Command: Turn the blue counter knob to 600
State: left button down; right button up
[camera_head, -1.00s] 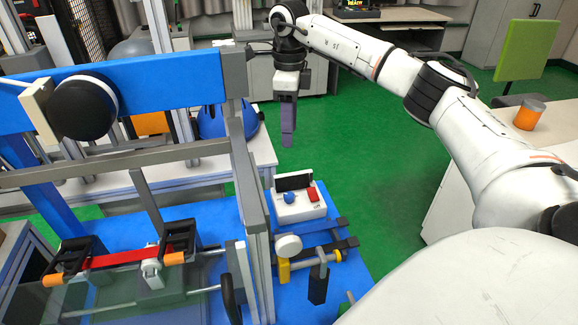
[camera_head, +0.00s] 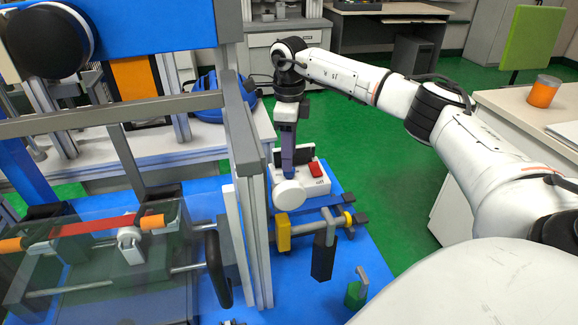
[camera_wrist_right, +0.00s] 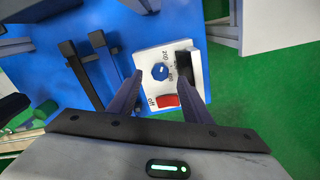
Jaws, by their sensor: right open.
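The blue counter knob (camera_wrist_right: 160,72) sits on top of a small white counter box (camera_wrist_right: 148,63) with printed numbers around it, too small to read surely. The box also shows in the head view (camera_head: 314,188), where my right gripper's fingers largely cover the knob. My right gripper (camera_wrist_right: 162,88) is open, with one finger on each side of the box in the wrist view; it hangs down over the box in the head view (camera_head: 288,173). I cannot tell the exact gap between fingertips and knob. My left gripper is not in view.
A red switch (camera_wrist_right: 167,100) and a dark display (camera_wrist_right: 184,66) share the box top. A grey frame post (camera_head: 244,190) stands close left of the gripper. A white round disc (camera_head: 289,194) and a yellow clamp (camera_head: 283,232) are in front. Green floor is free to the right.

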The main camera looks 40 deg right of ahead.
notch_tip(320, 180, down, 3)
jog(key=shift+r, duration=0.15)
jog(key=shift+f, duration=0.5)
